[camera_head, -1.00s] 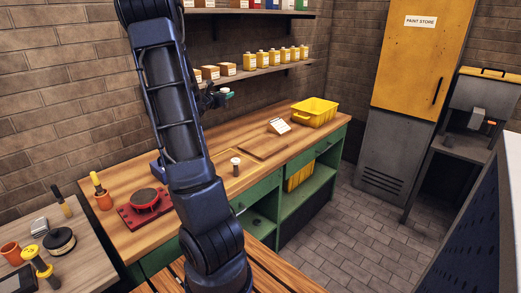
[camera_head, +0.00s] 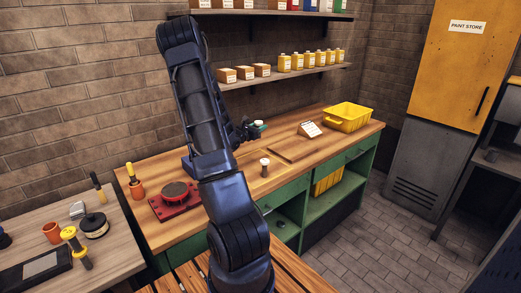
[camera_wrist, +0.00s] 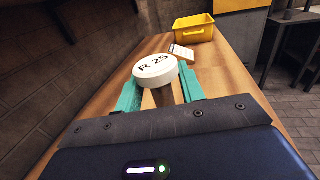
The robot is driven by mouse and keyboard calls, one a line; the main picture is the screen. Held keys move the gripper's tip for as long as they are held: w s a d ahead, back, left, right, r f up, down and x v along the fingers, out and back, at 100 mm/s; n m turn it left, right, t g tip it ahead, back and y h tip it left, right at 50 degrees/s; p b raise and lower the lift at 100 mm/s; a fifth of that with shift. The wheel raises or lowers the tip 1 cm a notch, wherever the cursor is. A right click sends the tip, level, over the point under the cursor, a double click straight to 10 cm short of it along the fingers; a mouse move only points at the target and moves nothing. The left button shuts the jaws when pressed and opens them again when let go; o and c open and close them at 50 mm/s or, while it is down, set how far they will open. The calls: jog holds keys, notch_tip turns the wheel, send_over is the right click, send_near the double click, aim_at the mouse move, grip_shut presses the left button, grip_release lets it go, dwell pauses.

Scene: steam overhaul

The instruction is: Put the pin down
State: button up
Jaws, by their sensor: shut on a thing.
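The pin has a round white head marked "R 2" and a further digit I cannot read surely. Its brownish shaft runs down between the fingers; the lower end is hidden. In the head view my gripper (camera_head: 254,130) is small, above the back of the wooden workbench (camera_head: 235,182), partly behind my arm. Another pale-headed pin-like piece (camera_head: 264,164) stands upright on the bench, right of my arm.
A flat wooden board (camera_head: 296,151) and a small white sign (camera_head: 310,129) lie on the bench. A yellow bin (camera_head: 348,117) stands at its far end. Shelves with boxes and bottles (camera_head: 311,60) hang above.

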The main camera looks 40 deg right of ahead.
notch_tip(320, 180, down, 12)
jog(key=shift+f, duration=0.15)
dwell(0.6)
jog(key=o, duration=1.3)
jog(key=shift+f, duration=0.15)
